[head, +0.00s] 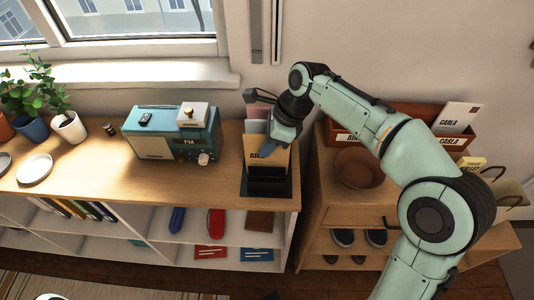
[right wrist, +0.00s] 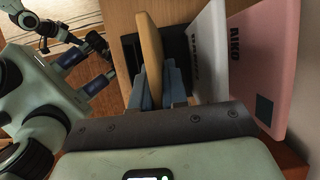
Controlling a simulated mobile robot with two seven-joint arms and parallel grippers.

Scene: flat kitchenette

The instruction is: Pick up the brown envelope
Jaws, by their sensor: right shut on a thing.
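The brown envelope (head: 252,150) stands upright in a black letter holder (head: 267,188) at the right end of the wooden shelf top. In the right wrist view the brown envelope (right wrist: 151,56) shows edge-on between my right gripper's blue fingers (right wrist: 157,88). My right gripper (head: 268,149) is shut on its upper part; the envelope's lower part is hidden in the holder. A white envelope (right wrist: 210,50) and a pink one (right wrist: 265,55) stand beside it in the holder. Part of my left arm shows at the left of the right wrist view; its gripper's state is unclear.
A teal radio (head: 165,137) with a small white box (head: 193,115) on top stands left of the holder. Right of it are a brown bowl (head: 359,168) and a red-brown letter rack (head: 343,136). The shelf top between radio and holder is clear.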

